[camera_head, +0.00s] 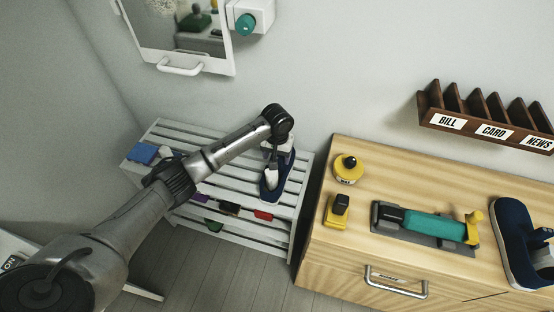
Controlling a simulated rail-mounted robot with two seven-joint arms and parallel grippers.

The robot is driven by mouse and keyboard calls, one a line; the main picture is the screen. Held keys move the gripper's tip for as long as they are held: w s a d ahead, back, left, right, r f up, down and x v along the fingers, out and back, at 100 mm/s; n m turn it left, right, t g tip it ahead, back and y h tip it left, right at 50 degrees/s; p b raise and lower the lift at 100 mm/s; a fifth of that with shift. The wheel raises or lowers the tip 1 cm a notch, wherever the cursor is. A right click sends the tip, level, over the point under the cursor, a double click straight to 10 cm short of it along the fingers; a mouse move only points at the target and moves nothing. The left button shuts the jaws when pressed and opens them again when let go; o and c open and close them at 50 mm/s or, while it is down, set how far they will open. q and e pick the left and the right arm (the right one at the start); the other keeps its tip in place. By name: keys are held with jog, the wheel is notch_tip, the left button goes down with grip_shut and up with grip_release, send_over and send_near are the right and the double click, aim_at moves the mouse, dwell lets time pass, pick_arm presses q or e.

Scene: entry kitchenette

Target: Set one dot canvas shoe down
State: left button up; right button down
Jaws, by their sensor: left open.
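A dark blue shoe (266,191) with a pale sole edge rests on the top slats of the white rack (220,161), near its right end. My left gripper (272,177) points down over this shoe and is open, with a pale finger at the shoe's opening. The gripper covers part of the shoe, and I cannot tell whether they touch. Another dark blue shoe (513,228) with a white sole lies on the wooden cabinet (400,182) and is cut off by the right edge. Dots are too small to make out. My right gripper is not in view.
The cabinet top holds a yellow round tin (348,168), a yellow block-like item with a dark top (337,211), and a teal-handled tool (430,224). A wooden letter holder (487,120) hangs above. A blue item (143,153) lies at the rack's left end.

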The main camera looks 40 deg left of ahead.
pick_arm(q)
notch_tip(320, 180, up, 9)
jog(key=shift+p, duration=0.45)
jog(key=shift+f, duration=0.1)
